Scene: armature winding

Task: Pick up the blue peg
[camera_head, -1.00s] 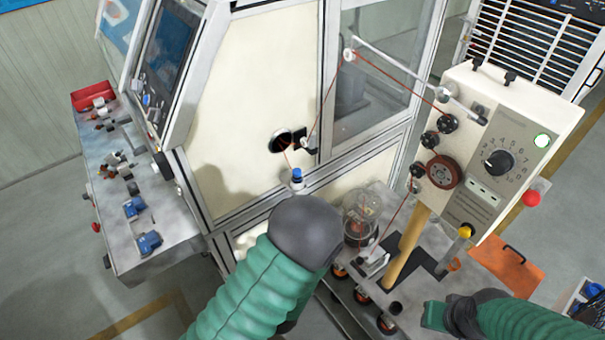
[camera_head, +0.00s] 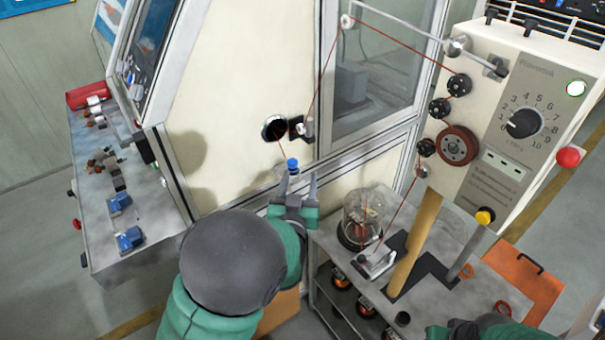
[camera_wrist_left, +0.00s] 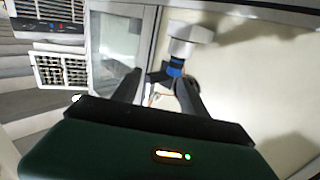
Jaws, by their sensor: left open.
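The blue peg (camera_head: 293,165) stands out at the front of the machine's cream panel, below the round dark opening. My left gripper (camera_head: 298,181) is open just below it, its two fingers pointing up toward the panel. In the left wrist view the blue peg (camera_wrist_left: 175,68) shows beneath a pale grey block, close to the right finger of my left gripper (camera_wrist_left: 158,82). I cannot tell whether that finger touches it. Part of my right arm shows at the lower right edge of the head view; its fingers do not show.
A red wire runs from the opening (camera_head: 275,128) over guide pulleys to the control box (camera_head: 515,115). A small cart (camera_head: 440,290) with a glass jar (camera_head: 362,215) and a wooden post (camera_head: 415,245) stands right of my left gripper. A side console (camera_head: 95,215) is at left.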

